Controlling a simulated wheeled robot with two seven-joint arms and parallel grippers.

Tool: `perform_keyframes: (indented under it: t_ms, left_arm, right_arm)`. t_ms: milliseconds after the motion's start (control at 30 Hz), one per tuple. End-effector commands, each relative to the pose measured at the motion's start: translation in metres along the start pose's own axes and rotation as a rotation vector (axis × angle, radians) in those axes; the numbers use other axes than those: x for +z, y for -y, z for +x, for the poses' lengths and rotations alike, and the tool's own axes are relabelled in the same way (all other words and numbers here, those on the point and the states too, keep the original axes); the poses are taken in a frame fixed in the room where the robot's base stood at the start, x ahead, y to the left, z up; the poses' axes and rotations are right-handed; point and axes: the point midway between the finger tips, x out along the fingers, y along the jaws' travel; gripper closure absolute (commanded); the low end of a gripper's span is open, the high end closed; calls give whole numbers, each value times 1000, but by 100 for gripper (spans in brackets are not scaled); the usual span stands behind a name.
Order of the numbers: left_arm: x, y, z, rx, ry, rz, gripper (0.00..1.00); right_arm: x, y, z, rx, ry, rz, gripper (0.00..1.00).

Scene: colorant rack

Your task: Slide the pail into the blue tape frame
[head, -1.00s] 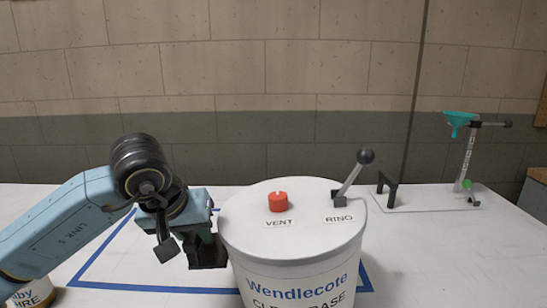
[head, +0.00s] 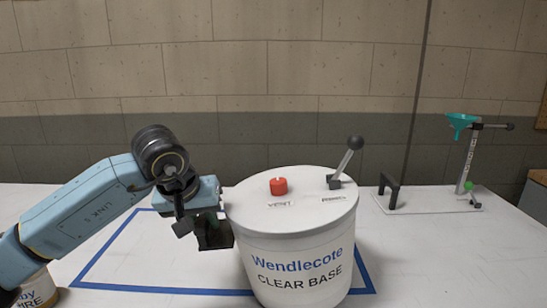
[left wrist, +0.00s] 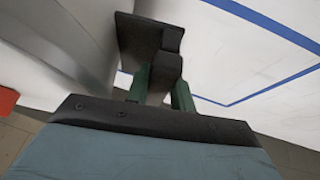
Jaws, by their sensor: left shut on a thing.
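The white pail (head: 300,245), marked Wendlecote Clear Base, stands on the table. It covers part of the blue tape frame's front right portion, and its base reaches past the front tape line toward me. The tape frame (head: 160,291) lies mostly bare to the pail's left. My left gripper (head: 209,222) is at the pail's left side, its green fingers shut on the black side handle (head: 216,238). The left wrist view shows the fingers (left wrist: 160,85) around the handle (left wrist: 148,38), with the pail wall (left wrist: 60,50) beside it. My right gripper is not in view.
Another can (head: 38,290) stands at the front left. The frame's inside is clear left of the pail.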

Motion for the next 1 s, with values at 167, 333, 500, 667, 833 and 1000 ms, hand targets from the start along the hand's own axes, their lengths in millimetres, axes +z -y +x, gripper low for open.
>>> perform_keyframes:
  t_ms: [167,333,500,667,833,1000]
  left_arm:
    - [-5,-2,-1,7,-7,-2,100]
    - [-5,-2,-1,7,-7,-2,100]
    - [-7,-2,0,7,-7,-4,100]
    - [-14,0,2,7,-7,-4,100]
    - [-22,3,6,7,-7,-5,100]
    - [-30,5,9,7,-7,-4,100]
  right_arm:
    - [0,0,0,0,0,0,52]
    - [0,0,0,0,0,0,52]
    - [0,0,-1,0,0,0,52]
    - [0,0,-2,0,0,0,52]
    - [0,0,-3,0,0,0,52]
    - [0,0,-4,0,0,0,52]
